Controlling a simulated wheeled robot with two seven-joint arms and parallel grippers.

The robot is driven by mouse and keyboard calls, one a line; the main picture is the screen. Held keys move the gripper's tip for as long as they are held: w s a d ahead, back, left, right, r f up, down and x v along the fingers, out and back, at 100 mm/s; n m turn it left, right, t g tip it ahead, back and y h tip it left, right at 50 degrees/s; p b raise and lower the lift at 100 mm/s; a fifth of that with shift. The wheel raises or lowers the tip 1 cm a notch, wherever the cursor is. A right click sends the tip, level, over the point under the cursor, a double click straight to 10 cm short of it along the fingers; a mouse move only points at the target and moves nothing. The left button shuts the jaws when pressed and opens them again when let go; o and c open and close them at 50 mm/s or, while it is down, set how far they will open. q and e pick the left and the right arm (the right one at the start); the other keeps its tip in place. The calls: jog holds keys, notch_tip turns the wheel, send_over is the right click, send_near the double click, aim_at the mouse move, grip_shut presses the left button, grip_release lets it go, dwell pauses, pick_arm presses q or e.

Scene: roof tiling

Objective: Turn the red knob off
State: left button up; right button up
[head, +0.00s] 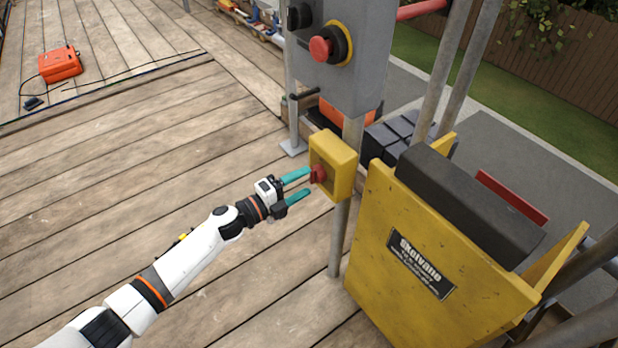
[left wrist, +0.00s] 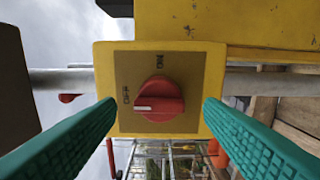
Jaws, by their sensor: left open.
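The red knob (head: 318,174) sits on the face of a yellow switch box (head: 343,152) fixed to a grey pole. In the left wrist view the red knob (left wrist: 159,99) is round with a grip bar, and a white mark on the bar points left. My right gripper is not in view.
A grey control panel (head: 375,60) with a red button (head: 320,49) stands above the box. Metal poles rise behind. An orange case (head: 60,64) lies far left. The wooden deck around my left arm is clear.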

pick_arm(q)
jog(key=v, duration=0.9)
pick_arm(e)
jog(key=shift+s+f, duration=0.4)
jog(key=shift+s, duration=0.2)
pick_arm(q)
jog(key=shift+w, duration=0.1)
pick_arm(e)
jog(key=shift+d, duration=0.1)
